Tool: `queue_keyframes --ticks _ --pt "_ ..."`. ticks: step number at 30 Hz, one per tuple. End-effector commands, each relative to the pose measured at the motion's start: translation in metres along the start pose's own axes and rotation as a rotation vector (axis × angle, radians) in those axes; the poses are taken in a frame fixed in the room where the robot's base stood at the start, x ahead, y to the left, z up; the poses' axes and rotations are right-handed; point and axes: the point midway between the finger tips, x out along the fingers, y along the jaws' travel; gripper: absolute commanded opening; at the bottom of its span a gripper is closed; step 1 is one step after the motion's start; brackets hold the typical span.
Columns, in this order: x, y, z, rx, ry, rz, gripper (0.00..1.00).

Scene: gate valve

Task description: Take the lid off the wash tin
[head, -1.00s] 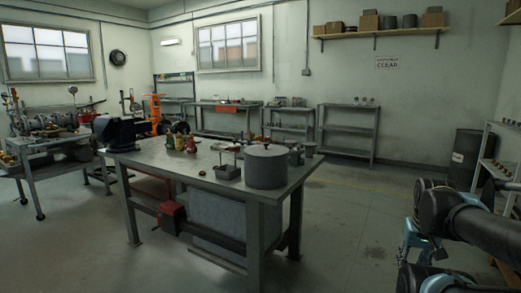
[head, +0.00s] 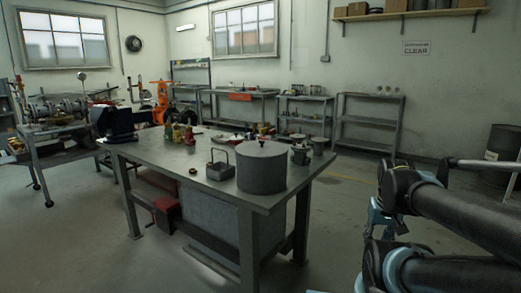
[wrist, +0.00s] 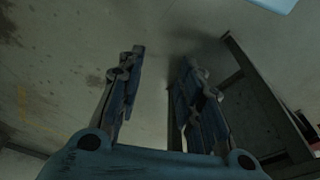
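A large grey round tin (head: 261,170) with a flat lid (head: 262,148) stands upright near the front right corner of the workbench (head: 165,165). It looks like the wash tin. The lid is on it, with a small dark knob on top. My gripper (wrist: 163,62) shows in the wrist view with its two fingers spread apart and nothing between them. It is away from the tin, which does not show in the wrist view. In the head view only my arm shows at the right, and the fingers cannot be made out.
A small grey container with a handle (head: 220,165) stands left of the tin. Lidded pots (head: 300,153) stand close on its right. Floor (head: 335,225) right of the bench is clear.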

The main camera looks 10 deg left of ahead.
Motion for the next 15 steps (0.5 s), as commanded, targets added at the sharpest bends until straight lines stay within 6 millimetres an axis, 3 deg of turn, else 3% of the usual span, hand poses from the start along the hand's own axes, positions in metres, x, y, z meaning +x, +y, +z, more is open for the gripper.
queue_keyframes --ticks 5,6,9,11,15 --pt "0.0 0.0 0.0 0.0 0.0 0.0 0.33" --pt "0.0 0.0 0.0 0.0 0.0 0.0 0.42" --pt "-0.011 -0.002 0.004 -0.016 0.011 -0.002 0.43" --pt "-0.019 -0.004 -0.003 -0.044 0.009 -0.007 0.43" --pt "-0.054 -0.018 -0.037 -0.169 0.001 -0.026 0.43"
